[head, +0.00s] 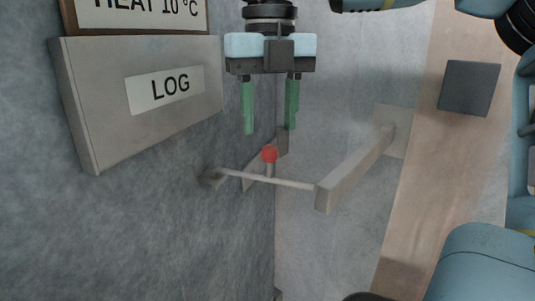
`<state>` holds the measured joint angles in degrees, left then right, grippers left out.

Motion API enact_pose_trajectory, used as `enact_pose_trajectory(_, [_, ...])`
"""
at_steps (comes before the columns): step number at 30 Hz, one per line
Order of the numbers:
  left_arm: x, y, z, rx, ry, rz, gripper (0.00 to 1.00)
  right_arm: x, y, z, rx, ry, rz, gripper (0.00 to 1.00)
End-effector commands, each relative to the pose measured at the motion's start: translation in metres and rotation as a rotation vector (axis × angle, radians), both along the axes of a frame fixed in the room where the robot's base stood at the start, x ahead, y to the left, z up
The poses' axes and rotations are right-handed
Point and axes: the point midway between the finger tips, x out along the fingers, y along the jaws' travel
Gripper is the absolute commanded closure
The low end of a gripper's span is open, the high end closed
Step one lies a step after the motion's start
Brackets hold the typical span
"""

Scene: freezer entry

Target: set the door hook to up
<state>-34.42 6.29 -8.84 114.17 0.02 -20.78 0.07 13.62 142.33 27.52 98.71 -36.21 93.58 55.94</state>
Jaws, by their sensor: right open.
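The door hook (290,183) is a thin pale bar. A red knob (269,154) stands on a short stem at the bar. A flat grey plate (280,146) shows behind the knob. My right gripper (270,130) points down from the top, with its two green fingers apart and nothing between them. In the picture its fingertips are just above the knob, apart from it; the depth gap is hard to tell. My left gripper does not show.
A grey box labelled LOG (120,108) juts from the wall at left, with a framed sign (150,14) above it. The square arm is fixed to a mounting plate (396,130). A dark square pad (469,88) is on the tan strip at right. Space below the bar looks clear.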

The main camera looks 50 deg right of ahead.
Motion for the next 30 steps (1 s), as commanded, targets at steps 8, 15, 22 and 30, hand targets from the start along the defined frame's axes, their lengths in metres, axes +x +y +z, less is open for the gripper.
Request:
enact_pose_trajectory(8, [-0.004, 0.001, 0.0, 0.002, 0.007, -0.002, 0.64, 0.0, 0.0, -0.008, 0.0, 0.002, 0.001, 0.54])
enact_pose_trajectory(15, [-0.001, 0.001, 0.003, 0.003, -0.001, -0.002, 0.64, -0.001, 0.0, -0.042, 0.001, 0.003, 0.002, 0.54])
enact_pose_trajectory(22, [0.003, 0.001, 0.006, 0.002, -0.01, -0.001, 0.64, 0.0, 0.0, -0.07, 0.001, 0.002, 0.001, 0.54])
enact_pose_trajectory(30, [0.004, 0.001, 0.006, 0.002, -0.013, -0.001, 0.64, 0.0, 0.0, -0.078, 0.0, 0.0, 0.0, 0.54])
